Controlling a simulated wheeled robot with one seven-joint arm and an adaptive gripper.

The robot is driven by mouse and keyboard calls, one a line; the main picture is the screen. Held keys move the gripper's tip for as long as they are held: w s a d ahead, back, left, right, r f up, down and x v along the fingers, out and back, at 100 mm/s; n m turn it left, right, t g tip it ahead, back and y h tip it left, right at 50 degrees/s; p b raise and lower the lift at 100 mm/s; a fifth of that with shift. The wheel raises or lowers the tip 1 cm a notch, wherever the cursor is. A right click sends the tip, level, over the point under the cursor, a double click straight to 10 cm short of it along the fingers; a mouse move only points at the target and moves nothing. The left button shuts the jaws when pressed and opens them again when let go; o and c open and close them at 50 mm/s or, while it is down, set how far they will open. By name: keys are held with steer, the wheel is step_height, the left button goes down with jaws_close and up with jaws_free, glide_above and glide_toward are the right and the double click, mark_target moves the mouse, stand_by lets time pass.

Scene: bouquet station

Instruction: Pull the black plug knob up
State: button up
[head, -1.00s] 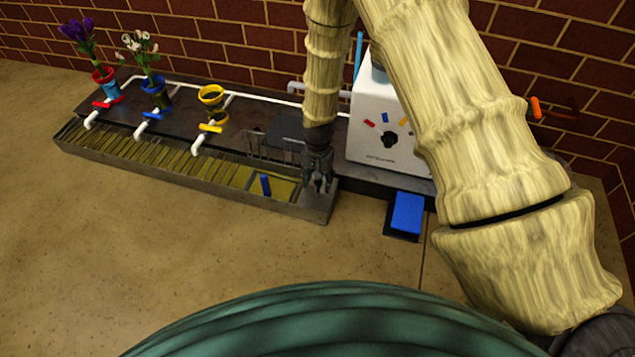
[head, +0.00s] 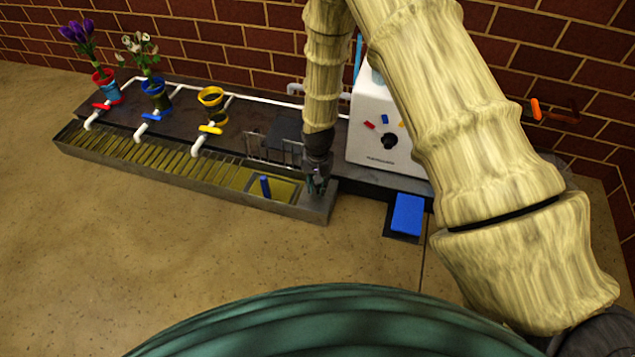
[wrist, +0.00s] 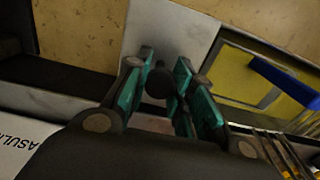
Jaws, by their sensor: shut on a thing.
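The black plug knob (wrist: 159,82) shows in the wrist view as a small dark round knob above the grey end of the trough (wrist: 168,35). My gripper (wrist: 160,88) points down with its teal finger pads on either side of the knob, shut on it. In the head view my gripper (head: 317,184) is at the right end of the trough (head: 320,205), beside the small basin (head: 285,191). The knob is hidden by the fingers there. Whether it is raised from its seat cannot be told.
A blue upright piece (head: 265,187) stands in the basin, left of my gripper. A white box with a black dial (head: 389,141) stands close on the right, with a blue pedal (head: 408,214) on the floor. Flower pots and white taps line the bench further left.

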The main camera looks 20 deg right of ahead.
steer(key=shift+r+p, duration=1.6)
steer(key=o, duration=0.9)
step_height(320, 180, up, 9)
steer(key=p, duration=0.8)
